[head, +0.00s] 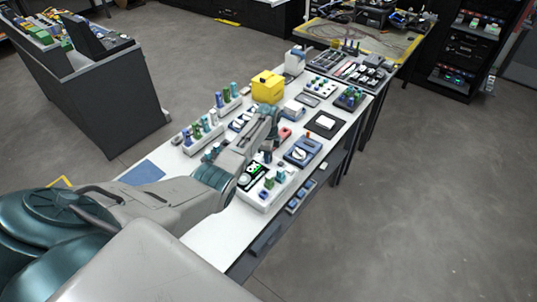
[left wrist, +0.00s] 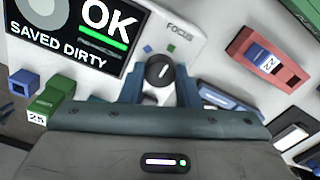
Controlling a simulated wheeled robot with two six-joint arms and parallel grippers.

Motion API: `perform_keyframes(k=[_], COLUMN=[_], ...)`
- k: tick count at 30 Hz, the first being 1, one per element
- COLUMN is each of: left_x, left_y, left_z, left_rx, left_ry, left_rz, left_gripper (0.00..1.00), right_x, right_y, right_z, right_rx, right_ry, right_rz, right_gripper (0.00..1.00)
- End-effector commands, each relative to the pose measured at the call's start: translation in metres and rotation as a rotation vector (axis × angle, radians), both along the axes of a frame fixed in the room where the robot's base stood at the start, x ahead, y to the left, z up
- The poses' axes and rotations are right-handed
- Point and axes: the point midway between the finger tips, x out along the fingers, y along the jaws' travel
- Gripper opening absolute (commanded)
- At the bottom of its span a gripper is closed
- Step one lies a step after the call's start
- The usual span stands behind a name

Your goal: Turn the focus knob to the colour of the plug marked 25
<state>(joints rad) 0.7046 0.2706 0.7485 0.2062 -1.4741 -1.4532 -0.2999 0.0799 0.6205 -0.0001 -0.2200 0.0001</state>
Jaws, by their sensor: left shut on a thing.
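The focus knob (left wrist: 160,70) is round and dark, with a white pointer line that leans up and to the right. It sits below the FOCUS label on the white device (left wrist: 205,22), with small coloured marks, a blue one and a green one, just above it. My left gripper (left wrist: 160,88) has one finger on each side of the knob and is shut on it. The plug marked 25 (left wrist: 50,98) is green and stands at the left in the left wrist view. In the head view my left gripper (head: 266,150) reaches over the bench. My right gripper is not in view.
A screen (left wrist: 75,30) reads OK, SAVED and DIRTY. A blue plug (left wrist: 22,83) stands beside the green one. In the head view, a yellow box (head: 267,86) and several trays crowd the bench.

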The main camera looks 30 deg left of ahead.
Motion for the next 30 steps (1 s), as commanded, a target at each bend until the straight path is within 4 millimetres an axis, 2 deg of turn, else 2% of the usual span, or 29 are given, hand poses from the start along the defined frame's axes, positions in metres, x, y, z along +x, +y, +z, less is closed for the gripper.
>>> perform_keyframes(k=[10,11,14,24,30], left_x=[0.001,0.001,0.001,0.001,0.001], left_y=[0.001,0.001,0.001,0.000,0.001], left_z=[0.001,0.001,0.001,0.002,0.024], left_rx=[0.001,0.002,0.002,0.001,0.003], left_ry=[-0.003,-0.003,-0.003,-0.002,-0.004], left_rz=[-0.001,-0.001,-0.001,-0.001,0.000], left_gripper=[0.06,0.31,0.51,0.51,0.51], right_x=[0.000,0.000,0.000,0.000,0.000], right_y=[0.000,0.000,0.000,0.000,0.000], right_z=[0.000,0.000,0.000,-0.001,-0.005], right_rx=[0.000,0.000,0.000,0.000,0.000], right_ry=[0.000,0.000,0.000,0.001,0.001], right_rz=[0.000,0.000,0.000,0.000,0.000], right_gripper=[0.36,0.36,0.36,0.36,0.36])
